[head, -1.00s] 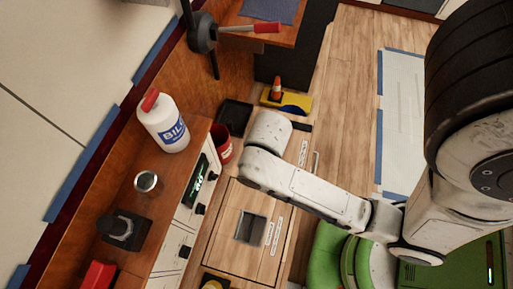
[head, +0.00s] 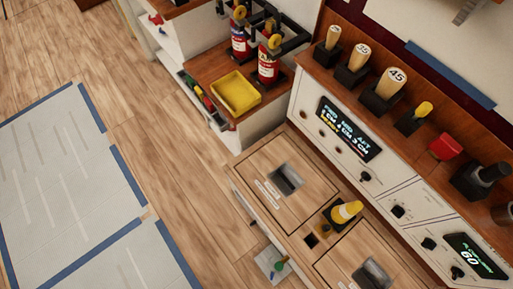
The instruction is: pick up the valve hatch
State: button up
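Two wooden hatch panels with dark recessed pulls lie flat in the low counter in the head view. One hatch (head: 268,163) is near the middle, with small white labels at its left edge. The other hatch (head: 335,262) is at the bottom right, partly cut off by the frame edge. Both look closed and flush. I cannot tell which is the valve hatch, as the labels are too small to read. My gripper and arm are out of view.
A yellow-topped knob (head: 345,212) stands upright between the hatches. A control panel (head: 335,135) with several levers above rises behind them. A yellow tray (head: 236,93) and two red extinguishers (head: 268,58) stand at the back.

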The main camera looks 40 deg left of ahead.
aim_at(286, 182)
jog(key=k+j+u, duration=0.1)
jog(key=k+u, duration=0.15)
jog(key=k+j+u, duration=0.15)
jog(key=u, duration=0.15)
jog(key=i+j+z, duration=0.3)
jog(key=i, duration=0.2)
jog(key=i+j+z, duration=0.35)
jog(key=i+j, duration=0.1)
jog(key=i, duration=0.05)
